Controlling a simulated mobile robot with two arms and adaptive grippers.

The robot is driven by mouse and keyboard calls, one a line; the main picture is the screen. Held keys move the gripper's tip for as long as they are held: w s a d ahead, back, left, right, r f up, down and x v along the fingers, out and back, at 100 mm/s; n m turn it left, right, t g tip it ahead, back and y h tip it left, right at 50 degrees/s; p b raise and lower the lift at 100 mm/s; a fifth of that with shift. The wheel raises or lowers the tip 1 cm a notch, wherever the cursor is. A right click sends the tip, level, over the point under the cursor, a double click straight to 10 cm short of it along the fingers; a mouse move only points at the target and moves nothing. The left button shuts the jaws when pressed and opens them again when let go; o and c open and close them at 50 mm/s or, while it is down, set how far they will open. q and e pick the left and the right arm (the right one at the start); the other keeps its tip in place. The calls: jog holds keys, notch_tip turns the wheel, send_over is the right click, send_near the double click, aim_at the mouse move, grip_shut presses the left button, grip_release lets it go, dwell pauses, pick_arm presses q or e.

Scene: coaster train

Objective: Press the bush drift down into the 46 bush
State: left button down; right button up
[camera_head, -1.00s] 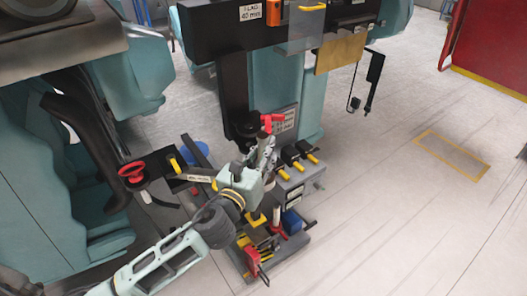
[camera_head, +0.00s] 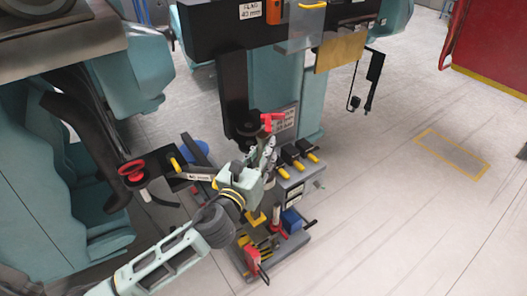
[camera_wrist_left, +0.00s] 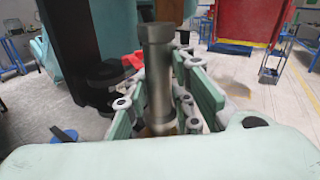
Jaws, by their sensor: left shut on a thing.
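The bush drift (camera_wrist_left: 159,85), a grey metal cylinder with a wider head, stands upright between the fingers of my left gripper (camera_wrist_left: 185,95) in the left wrist view. The gripper is shut on it. In the head view my left gripper (camera_head: 266,157) is beside the dark column of the machine, above its base, and hides most of the drift. I cannot make out the 46 bush. My right gripper is not in view.
A red-handled part (camera_head: 270,122) is close to the gripper. Black blocks with yellow handles (camera_head: 290,160) stand to its right. A base with a blue block (camera_head: 291,221) is below. A red handwheel (camera_head: 132,171) is at left. The floor at right is clear.

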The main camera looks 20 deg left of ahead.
pick_arm(q)
jog(key=shift+f+b, duration=0.7)
jog(key=shift+f, duration=0.2)
dwell(0.6)
jog(key=shift+s+f, duration=0.1)
jog(key=shift+f, duration=0.25)
dwell(0.5)
jog(key=c, duration=1.9)
grip_release()
jog(key=o, duration=0.5)
jog(key=shift+c, duration=0.2)
jog(key=shift+r, duration=0.1)
jog(key=shift+s, duration=0.15)
jog(key=s+a, duration=0.1)
jog(key=s, duration=1)
jog(key=shift+s+a, duration=0.25)
